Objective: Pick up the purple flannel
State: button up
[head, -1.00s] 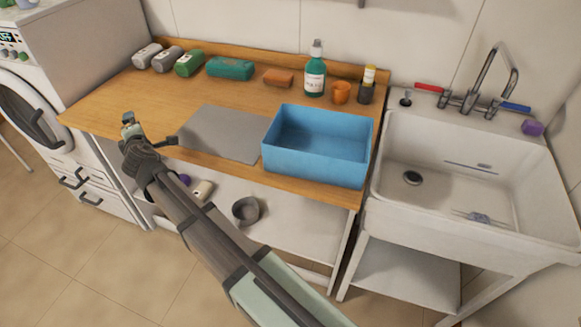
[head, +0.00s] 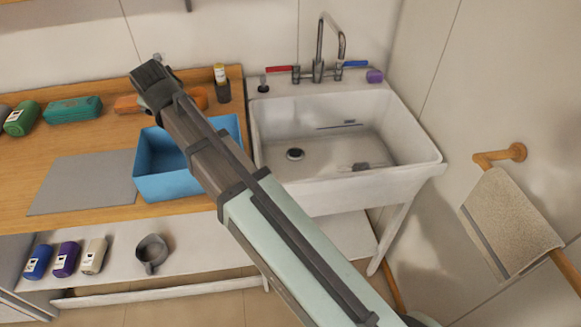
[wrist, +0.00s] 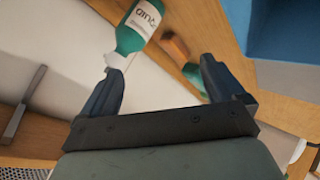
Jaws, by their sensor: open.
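A rolled purple flannel (head: 66,259) with a pale label lies on the white lower shelf in the head view, between a blue roll (head: 39,262) and a cream roll (head: 94,256). It does not show in the wrist view. My gripper (wrist: 162,72) is open and empty in the wrist view. In the head view my gripper is at the upper left, behind the blue tub (head: 160,187) as seen, well above and to the right of the flannel. My arm hides part of the tub and the counter behind it.
The wrist view shows a green bottle (wrist: 137,28) by the jaws. A grey mug (head: 151,254) stands right of the rolls. The wooden counter edge overhangs the shelf. The white sink (head: 330,185) is at right, with a purple block (head: 375,76) on its rim.

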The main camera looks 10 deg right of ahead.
jog(key=s+d+r+m+g, duration=0.1)
jog(key=s+d+r+m, duration=0.15)
jog(key=d, duration=0.95)
jog(key=s+d+r+m+g, duration=0.1)
jog(key=d+r+m, duration=0.2)
jog(key=d, duration=0.8)
jog(key=s+d+r+m+g, duration=0.1)
jog(key=s+d+r+m, duration=0.15)
jog(key=d, duration=0.95)
jog(key=m+g+h, duration=0.3)
jog(key=m+g, duration=0.3)
jog(key=g, duration=0.1)
send_over(365, 166)
jog(key=s, duration=0.2)
notch_tip(365, 166, down, 30)
jog(key=shift+a+f, duration=0.2)
jog(key=shift+f, duration=2.9)
jog(key=shift+a+f, duration=0.2)
jog(key=shift+f, duration=2.85)
jog(key=c, duration=1.2)
jog(key=shift+r, duration=0.15)
